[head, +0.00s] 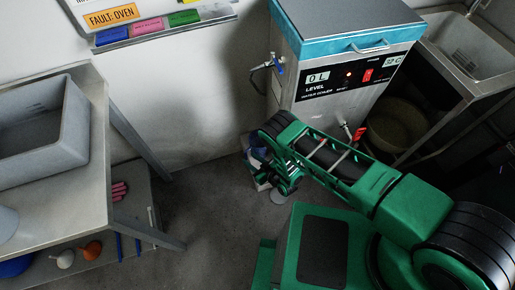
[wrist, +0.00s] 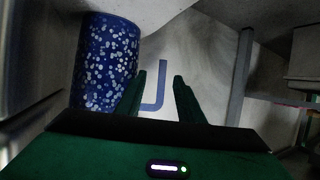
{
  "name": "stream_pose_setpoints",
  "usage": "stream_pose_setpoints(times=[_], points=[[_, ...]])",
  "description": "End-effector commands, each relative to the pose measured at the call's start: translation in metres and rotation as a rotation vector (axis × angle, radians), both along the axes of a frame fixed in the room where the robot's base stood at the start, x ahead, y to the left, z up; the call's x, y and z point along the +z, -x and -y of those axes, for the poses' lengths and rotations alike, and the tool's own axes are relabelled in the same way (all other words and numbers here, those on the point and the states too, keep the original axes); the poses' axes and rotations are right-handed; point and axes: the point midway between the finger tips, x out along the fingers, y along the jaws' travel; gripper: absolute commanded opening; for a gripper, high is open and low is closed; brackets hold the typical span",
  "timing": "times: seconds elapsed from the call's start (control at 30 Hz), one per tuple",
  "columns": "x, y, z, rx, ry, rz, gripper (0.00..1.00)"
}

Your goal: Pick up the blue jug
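The blue jug (wrist: 105,62) is a dark blue cylinder with white speckles, upright at the left in the wrist view. A plain blue J-shaped bar (wrist: 161,85) shows to its right, between my fingers. It looks like the jug's handle, but the left finger hides where it would join. My gripper (wrist: 160,76) is open, its two green fingers apart on either side of the bar, with no visible grip on it. In the head view my arm reaches down to my gripper (head: 283,190) beside the boiler. A dark blue patch there, probably the jug (head: 257,145), is mostly hidden by the arm.
The water boiler (head: 345,75) with a tap stands behind my arm. A steel bench (head: 95,200) with a grey basin (head: 75,130) stands at the left. A sink unit (head: 470,50) stands at the right. Bare floor (head: 215,210) lies left of my gripper. A grey post (wrist: 240,75) stands right of my fingers.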

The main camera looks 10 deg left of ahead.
Motion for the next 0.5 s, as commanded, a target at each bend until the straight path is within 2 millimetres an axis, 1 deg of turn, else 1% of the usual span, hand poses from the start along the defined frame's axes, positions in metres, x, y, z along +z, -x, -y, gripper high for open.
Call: stream_pose_setpoints(times=[0.1,0.2,0.33,0.5], points=[[-0.008,-0.008,-0.014,-0.001,-0.003,0.001,0.34],[-0.013,-0.014,-0.023,-0.001,-0.002,0.001,0.34],[-0.017,-0.019,-0.031,0.000,0.000,0.001,0.34],[-0.018,-0.021,-0.032,0.000,0.001,0.001,0.34]])
